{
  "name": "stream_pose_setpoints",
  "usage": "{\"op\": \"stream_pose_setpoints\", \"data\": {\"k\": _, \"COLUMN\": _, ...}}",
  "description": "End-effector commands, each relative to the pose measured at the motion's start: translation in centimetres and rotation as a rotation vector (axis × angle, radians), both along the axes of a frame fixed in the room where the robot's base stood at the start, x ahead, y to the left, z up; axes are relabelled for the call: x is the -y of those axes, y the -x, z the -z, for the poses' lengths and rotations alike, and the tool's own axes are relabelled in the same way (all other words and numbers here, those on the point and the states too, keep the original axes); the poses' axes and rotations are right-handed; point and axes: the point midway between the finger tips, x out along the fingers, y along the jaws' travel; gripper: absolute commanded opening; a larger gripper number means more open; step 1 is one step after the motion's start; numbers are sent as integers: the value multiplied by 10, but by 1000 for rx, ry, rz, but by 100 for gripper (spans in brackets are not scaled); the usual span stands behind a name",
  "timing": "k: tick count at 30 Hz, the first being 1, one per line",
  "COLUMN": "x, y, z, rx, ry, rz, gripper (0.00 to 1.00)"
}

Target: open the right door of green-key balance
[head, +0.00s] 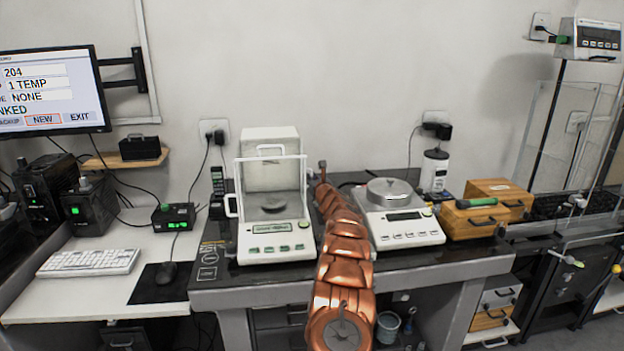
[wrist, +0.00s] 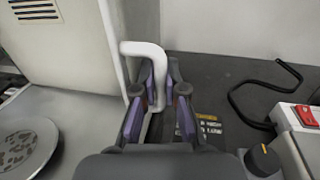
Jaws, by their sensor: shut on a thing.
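The green-key balance (head: 275,240) stands on the dark bench, a white balance with a clear draft shield and green keys along its front. Its round pan (head: 273,207) shows inside the shield, and at the left in the wrist view (wrist: 25,145). The white loop handle of its right door (wrist: 148,50) sticks out from the balance's side. My gripper (wrist: 157,88) is shut on this handle, with a finger on each side of it. In the head view my arm hides the handle and most of the gripper. I cannot tell how far the door stands open.
A second balance (head: 403,225) with a round steel pan stands close to the right of my arm. A black cable (wrist: 240,100) and a red switch (wrist: 305,116) lie to the right in the wrist view. Wooden boxes (head: 472,218) stand farther right.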

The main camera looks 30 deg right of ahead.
Motion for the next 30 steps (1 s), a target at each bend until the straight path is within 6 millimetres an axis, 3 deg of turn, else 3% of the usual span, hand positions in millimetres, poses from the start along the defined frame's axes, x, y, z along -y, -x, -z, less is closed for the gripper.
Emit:
{"op": "stream_pose_setpoints", "data": {"k": 11, "x": -1, "y": -1, "z": 0, "rx": 0, "ry": -1, "rz": 0, "gripper": 0}}
{"op": "stream_pose_setpoints", "data": {"k": 12, "x": -1, "y": -1, "z": 0, "rx": 0, "ry": -1, "rz": 0, "gripper": 15}}
{"op": "stream_pose_setpoints", "data": {"k": 15, "x": -1, "y": -1, "z": 0, "rx": 0, "ry": -1, "rz": 0, "gripper": 23}}
{"op": "stream_pose_setpoints", "data": {"k": 30, "x": 1, "y": 7, "z": -2, "rx": -1, "ry": 2, "rz": 6, "gripper": 23}}
